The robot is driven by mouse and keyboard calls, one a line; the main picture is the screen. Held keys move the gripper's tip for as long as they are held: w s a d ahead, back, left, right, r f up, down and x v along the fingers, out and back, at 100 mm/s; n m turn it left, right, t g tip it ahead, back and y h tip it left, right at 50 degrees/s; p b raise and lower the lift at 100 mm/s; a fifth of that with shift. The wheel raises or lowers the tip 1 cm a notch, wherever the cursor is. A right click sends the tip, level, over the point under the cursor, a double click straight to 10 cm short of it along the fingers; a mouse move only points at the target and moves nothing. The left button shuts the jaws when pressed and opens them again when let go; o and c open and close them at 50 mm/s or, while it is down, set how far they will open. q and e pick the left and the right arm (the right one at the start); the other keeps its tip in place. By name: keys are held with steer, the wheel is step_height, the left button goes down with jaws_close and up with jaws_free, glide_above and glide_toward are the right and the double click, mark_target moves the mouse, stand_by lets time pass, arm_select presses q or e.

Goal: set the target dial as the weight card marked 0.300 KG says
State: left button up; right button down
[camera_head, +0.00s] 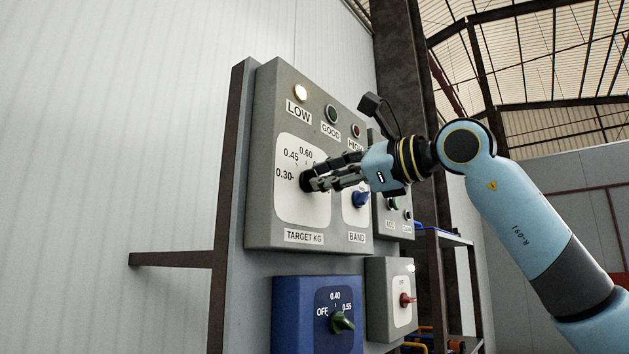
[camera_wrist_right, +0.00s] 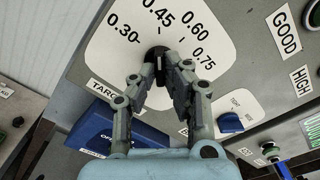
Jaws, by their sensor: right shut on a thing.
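The target dial's black knob (camera_head: 305,182) sits on a white scale plate (camera_head: 300,212) labelled TARGET KG, with marks 0.30, 0.45 and 0.60 readable. The wrist view also shows the knob (camera_wrist_right: 156,52) and a 0.75 mark. My right gripper (camera_head: 315,184) reaches in from the right and is shut on the knob; its fingers also show in the wrist view (camera_wrist_right: 160,66). The fingers cover much of the knob, so I cannot tell where it points. The weight card marked 0.300 KG is not in view. My left gripper is not in view.
The LOW lamp (camera_head: 301,93) is lit; the GOOD lamp (camera_head: 331,114) and HIGH lamp (camera_head: 356,131) look dark. A blue BAND knob (camera_head: 361,199) is close under my right gripper. Below are a blue box with a green knob (camera_head: 341,322) and a grey box with a red knob (camera_head: 406,300).

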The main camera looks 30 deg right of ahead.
steer(key=shift+r+n, duration=0.1)
steer(key=shift+n, duration=0.2)
steer(key=shift+n, duration=0.9)
steer(key=shift+n, duration=2.1)
